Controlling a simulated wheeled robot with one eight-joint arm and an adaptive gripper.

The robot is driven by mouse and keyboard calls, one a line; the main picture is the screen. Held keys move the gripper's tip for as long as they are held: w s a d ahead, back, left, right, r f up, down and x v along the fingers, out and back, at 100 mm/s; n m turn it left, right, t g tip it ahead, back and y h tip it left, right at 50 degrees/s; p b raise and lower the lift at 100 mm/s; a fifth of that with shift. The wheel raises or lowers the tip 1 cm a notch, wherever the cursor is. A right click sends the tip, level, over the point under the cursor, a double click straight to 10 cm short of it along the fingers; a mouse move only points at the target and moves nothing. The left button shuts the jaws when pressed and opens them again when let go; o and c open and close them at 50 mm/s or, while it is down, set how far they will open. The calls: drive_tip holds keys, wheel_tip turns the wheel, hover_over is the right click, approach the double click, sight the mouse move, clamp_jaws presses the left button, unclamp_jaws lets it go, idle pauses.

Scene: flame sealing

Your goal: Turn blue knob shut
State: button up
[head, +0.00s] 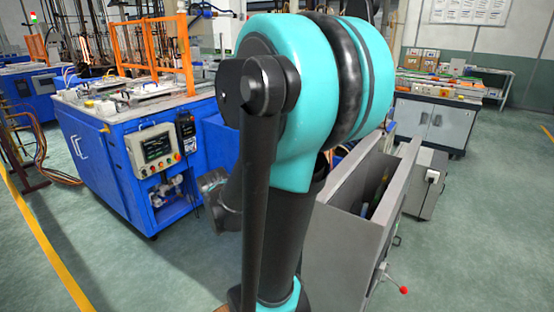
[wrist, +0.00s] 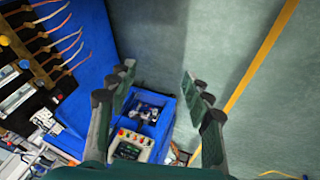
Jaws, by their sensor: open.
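No blue knob can be made out for certain. In the head view, a recess low in the front of the blue machine (head: 115,160) holds small pale valve fittings (head: 168,188), too small to tell a knob among them. In the wrist view, the same fittings (wrist: 148,107) show beyond and between my fingers. My gripper (wrist: 158,82) is open and empty, apart from the machine, with its fingers spread left and right. In the head view my arm stands in front and I cannot make out the gripper's fingers.
A grey open-topped cabinet (head: 345,235) with a red-tipped lever (head: 403,290) stands at the right.

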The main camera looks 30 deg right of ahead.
drive_tip(key=w+d+n+h, duration=0.85)
drive_tip(key=w+d, duration=1.15)
drive_tip(key=w, duration=0.5)
drive_tip(key=w+d+f+n+t+h, duration=0.1)
drive_tip(key=w+d+f+n+h, duration=0.2)
drive_tip(key=w+d+f+n, duration=0.3)
drive_tip(key=w+d+f+n+t+h, duration=0.1)
drive_tip(key=w+d+f+n+h, duration=0.25)
drive_tip(key=w+d+n, duration=0.35)
drive_tip(key=w+d+m, duration=0.1)
drive_tip(key=w+d, duration=0.1)
drive_tip(key=d, duration=0.6)
drive_tip(key=w+d, duration=0.3)
drive_tip(key=d, duration=0.6)
drive_tip(key=shift+m+y, duration=0.35)
drive_tip(key=shift+y, duration=0.05)
drive_tip(key=shift+w, duration=0.1)
drive_tip(key=shift+c, duration=0.2)
drive_tip(key=c, duration=1.1)
